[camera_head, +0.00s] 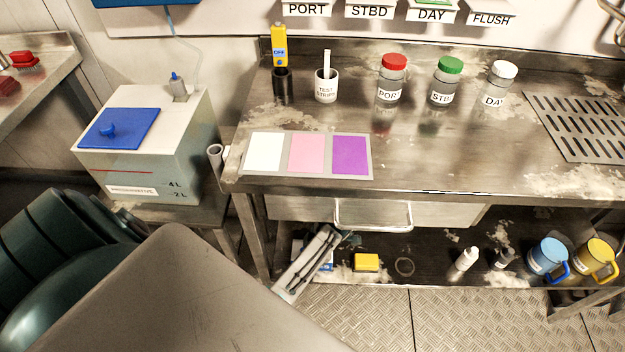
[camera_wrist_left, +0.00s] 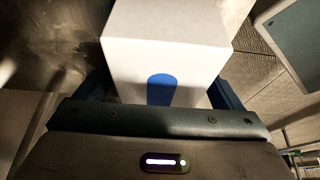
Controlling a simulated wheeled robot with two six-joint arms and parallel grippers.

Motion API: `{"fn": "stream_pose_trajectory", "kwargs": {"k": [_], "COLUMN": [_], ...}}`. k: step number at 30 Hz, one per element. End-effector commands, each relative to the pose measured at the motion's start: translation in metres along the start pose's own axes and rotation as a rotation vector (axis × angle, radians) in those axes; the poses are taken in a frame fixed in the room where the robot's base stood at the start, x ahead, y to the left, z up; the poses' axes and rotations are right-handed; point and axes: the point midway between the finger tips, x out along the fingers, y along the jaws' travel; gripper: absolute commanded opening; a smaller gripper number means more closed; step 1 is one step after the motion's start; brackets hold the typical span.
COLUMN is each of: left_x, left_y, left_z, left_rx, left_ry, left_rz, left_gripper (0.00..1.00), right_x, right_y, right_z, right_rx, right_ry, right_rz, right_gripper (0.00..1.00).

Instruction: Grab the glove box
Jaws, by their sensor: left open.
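The glove box, a white box with a blue rounded mark (camera_wrist_left: 165,50), fills the upper middle of the left wrist view. My left gripper (camera_wrist_left: 160,92) is open, its dark blue fingers at either side of the near end of the box. Whether the fingers touch it is not clear. In the head view the box cannot be clearly made out; a slanted pale shape with dark bars stands by the lower shelf below the bench's left part, with a little blue behind it. My right gripper is in neither view.
The steel bench (camera_head: 440,165) overhangs the lower shelf. A drawer handle (camera_head: 373,226) sticks out beneath its front edge. A yellow sponge-like block (camera_head: 366,263), small white bottles (camera_head: 464,261) and blue (camera_head: 546,256) and yellow (camera_head: 595,259) mugs stand on the shelf.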

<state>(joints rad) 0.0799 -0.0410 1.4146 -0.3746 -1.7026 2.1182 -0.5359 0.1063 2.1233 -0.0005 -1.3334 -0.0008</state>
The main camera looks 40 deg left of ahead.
Motion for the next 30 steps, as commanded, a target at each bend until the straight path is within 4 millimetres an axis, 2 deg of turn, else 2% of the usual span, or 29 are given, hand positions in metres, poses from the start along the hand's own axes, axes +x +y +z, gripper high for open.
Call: {"fn": "stream_pose_trajectory", "kwargs": {"k": [23, 30], "left_x": [0.0043, 0.0043], "left_y": [0.0001, 0.0001], "left_z": [0.0020, 0.0020], "left_rx": [0.000, 0.000], "left_ry": [0.000, 0.000], "left_rz": [0.000, 0.000], "left_gripper": [0.89, 0.44], "right_x": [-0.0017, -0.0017], "right_y": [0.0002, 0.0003], "right_z": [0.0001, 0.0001], "right_rx": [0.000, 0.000], "right_ry": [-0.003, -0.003], "right_rz": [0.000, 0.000], "right_gripper": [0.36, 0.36]}}
